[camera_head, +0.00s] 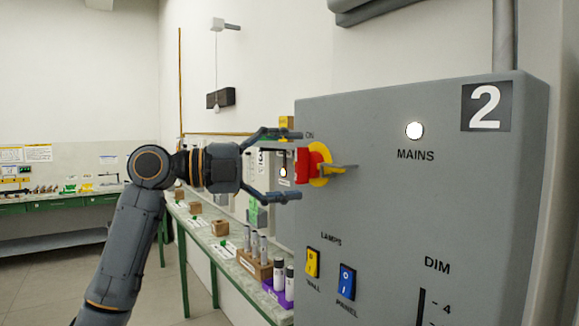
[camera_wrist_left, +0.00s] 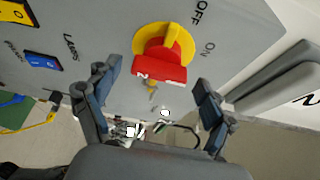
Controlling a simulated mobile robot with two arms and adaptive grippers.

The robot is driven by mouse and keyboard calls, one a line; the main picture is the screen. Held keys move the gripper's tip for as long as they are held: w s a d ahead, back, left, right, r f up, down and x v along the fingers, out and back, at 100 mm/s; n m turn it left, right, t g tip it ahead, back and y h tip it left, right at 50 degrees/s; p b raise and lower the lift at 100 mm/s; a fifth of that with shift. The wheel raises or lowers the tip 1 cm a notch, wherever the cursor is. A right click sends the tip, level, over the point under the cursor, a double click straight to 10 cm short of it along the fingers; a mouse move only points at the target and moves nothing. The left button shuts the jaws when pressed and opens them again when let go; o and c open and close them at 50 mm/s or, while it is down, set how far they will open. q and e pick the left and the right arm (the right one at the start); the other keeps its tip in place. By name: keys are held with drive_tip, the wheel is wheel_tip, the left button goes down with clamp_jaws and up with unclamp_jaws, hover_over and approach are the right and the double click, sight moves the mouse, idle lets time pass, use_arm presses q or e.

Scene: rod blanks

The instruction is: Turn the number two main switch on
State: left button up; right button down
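The grey panel box (camera_head: 400,215) with a "2" plate (camera_head: 486,107) stands at the right in the head view. Its main switch (camera_head: 313,166) is a red handle on a yellow disc at the box's left side. In the left wrist view the switch (camera_wrist_left: 160,68) sits ahead, near the OFF and ON labels; I cannot tell which one the handle points to. My left gripper (camera_head: 297,165) is open, one finger above and one below the switch's level. In the wrist view its fingers (camera_wrist_left: 157,80) stand apart, with no visible contact. My right gripper is not in view.
A white MAINS lamp (camera_head: 414,130) looks bright on the box. Yellow (camera_head: 313,263) and blue (camera_head: 347,281) lamp switches sit below. A green-framed bench (camera_head: 205,245) with wooden blocks and a rod holder (camera_head: 255,264) runs behind my left arm.

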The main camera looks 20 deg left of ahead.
use_arm(q)
drive_tip(key=shift+s, duration=0.1)
drive_tip(key=v, duration=1.2)
